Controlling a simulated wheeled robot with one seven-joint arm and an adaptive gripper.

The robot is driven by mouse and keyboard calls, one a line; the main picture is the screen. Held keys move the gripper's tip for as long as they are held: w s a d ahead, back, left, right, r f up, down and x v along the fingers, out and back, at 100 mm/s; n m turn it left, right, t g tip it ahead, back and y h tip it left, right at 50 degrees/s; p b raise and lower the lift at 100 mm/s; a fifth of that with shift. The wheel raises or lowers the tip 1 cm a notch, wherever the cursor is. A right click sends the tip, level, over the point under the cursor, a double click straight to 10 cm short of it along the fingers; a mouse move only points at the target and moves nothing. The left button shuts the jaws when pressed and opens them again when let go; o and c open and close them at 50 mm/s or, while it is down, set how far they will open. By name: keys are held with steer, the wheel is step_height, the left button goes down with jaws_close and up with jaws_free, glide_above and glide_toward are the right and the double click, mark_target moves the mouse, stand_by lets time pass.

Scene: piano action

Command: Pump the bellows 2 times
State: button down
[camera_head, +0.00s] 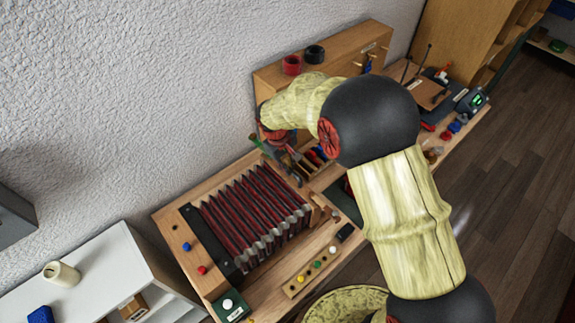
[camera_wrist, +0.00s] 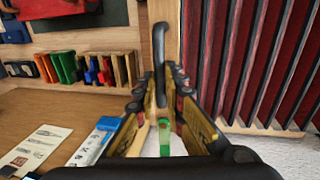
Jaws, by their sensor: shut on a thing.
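The bellows (camera_head: 252,212) lie on the wooden bench with dark red pleats fanned open. Their pleats also fill the right side of the wrist view (camera_wrist: 245,55). A black handle (camera_wrist: 160,48) stands on a pale wooden end board (camera_wrist: 185,15) beside the pleats. My gripper (camera_head: 283,158) is at the back right end of the bellows. In the wrist view its fingers (camera_wrist: 161,88) are shut on the black handle.
A white button (camera_head: 228,304) and a strip of coloured buttons (camera_head: 316,264) lie in front of the bellows. A rack of coloured pieces (camera_wrist: 90,68) stands left of my gripper in the wrist view. Red and black rolls (camera_head: 291,65) sit on the wooden back cabinet. A wall rises behind.

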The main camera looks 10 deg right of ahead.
steer(key=s+a+b, duration=0.1)
steer(key=s+a, duration=0.5)
steer(key=a, duration=0.4)
steer(key=s+a+b, duration=0.1)
steer(key=s+a, duration=0.6)
steer(key=a, duration=0.3)
steer(key=shift+s, duration=0.3)
steer(key=shift+a, duration=0.15)
steer(key=c, duration=2.1)
jaws_free()
steer(key=shift+s+a, duration=0.15)
steer(key=shift+o, duration=1.1)
step_height(320, 180, up, 12)
steer(key=s+a, duration=0.1)
steer(key=shift+a, duration=0.4)
